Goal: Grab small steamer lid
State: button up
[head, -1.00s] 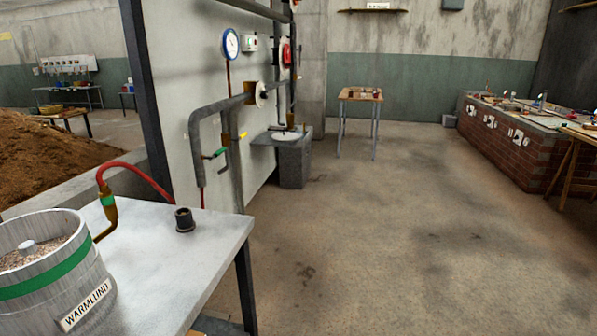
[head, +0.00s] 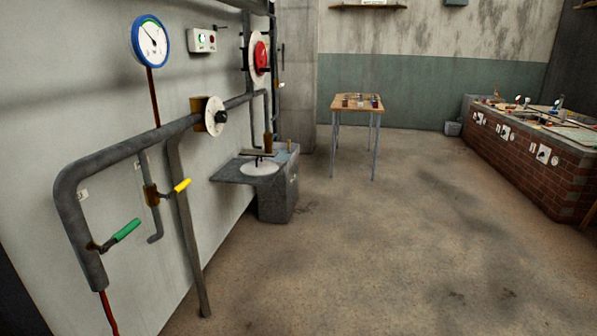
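I cannot make out a small steamer lid in the head view. My gripper is not in view. A small wooden table (head: 357,103) with metal legs stands at the back, with several small items on top, too small to tell apart. A long brick counter (head: 530,165) at the right carries more small items that I cannot identify.
Grey pipes (head: 130,147) with a green-handled valve (head: 127,230) and a yellow-handled valve (head: 182,185) run along the left wall. A stone sink (head: 277,200) juts out from that wall. The concrete floor (head: 390,240) in the middle is clear.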

aim_at(255, 169)
jog(key=i, duration=1.9)
jog(key=i+u, duration=0.25)
jog(key=i, duration=0.35)
jog(key=i+l+u, duration=0.1)
jog(key=i+u, duration=0.2)
jog(key=i, duration=0.25)
jog(key=i+l+u, duration=0.25)
jog(key=i, duration=0.35)
jog(key=i+u, duration=0.1)
jog(key=i, duration=0.25)
